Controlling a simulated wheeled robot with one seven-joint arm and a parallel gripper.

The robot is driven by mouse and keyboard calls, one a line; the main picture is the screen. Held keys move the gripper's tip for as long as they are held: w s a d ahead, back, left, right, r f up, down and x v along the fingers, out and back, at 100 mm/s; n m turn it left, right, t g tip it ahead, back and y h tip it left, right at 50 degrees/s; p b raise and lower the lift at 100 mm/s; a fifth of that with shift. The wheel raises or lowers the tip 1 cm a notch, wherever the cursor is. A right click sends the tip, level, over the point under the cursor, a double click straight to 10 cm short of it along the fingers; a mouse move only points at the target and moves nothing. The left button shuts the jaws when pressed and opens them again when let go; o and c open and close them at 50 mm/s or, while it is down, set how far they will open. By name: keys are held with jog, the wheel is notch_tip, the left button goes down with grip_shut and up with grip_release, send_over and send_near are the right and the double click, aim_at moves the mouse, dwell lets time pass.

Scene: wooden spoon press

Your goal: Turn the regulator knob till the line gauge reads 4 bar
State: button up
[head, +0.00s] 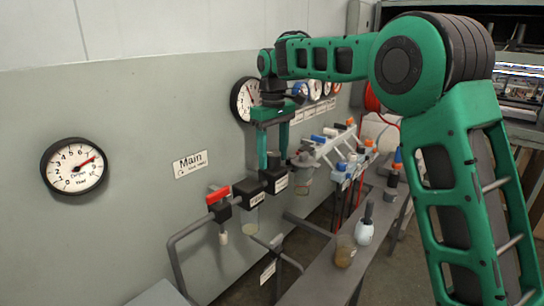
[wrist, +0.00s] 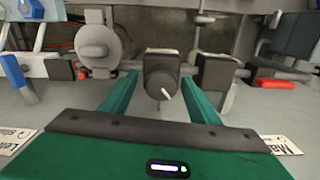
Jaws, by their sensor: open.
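The regulator knob appears to be the dark round knob with a white pointer line (wrist: 162,78) in the wrist view. My gripper (wrist: 160,84) is open, with one green finger on each side of the knob; contact cannot be told. In the head view my gripper (head: 273,162) points down over the dark pipe fittings, and the knob is hard to make out between the fingers. A round gauge (head: 75,180) on the left wall has its red needle up and right, near 7. A second gauge (head: 241,100) is partly hidden behind my gripper. Which one is the line gauge is unclear.
A red-handled valve (head: 218,196) sits left of the fittings, below the "Main" sign (head: 190,163). A manifold with blue and orange parts (head: 335,145) is close on the right. A grey bench (head: 320,285) with a jar and a white bottle (head: 365,230) stands in front.

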aim_at(276, 152)
notch_tip(276, 152, up, 11)
dwell(0.5)
jog(key=shift+w+f, duration=0.1)
jog(key=s+d+f+m, duration=0.35)
jog(key=s+d, duration=0.55)
jog(key=d, duration=0.4)
jog(key=s+d+f+m, duration=0.3)
jog(key=s+d+m, duration=0.2)
jog(key=s+d, duration=0.6)
jog(key=s+d+f+m, duration=0.3)
jog(key=s+f, duration=0.4)
jog(key=s, duration=0.5)
jog(key=s+d+f+m, duration=0.3)
jog(key=s+d+f, duration=0.3)
jog(key=s, duration=0.5)
jog(key=shift+s+d+f, duration=0.2)
jog(key=shift+s+f, duration=0.15)
jog(key=shift+f, duration=0.6)
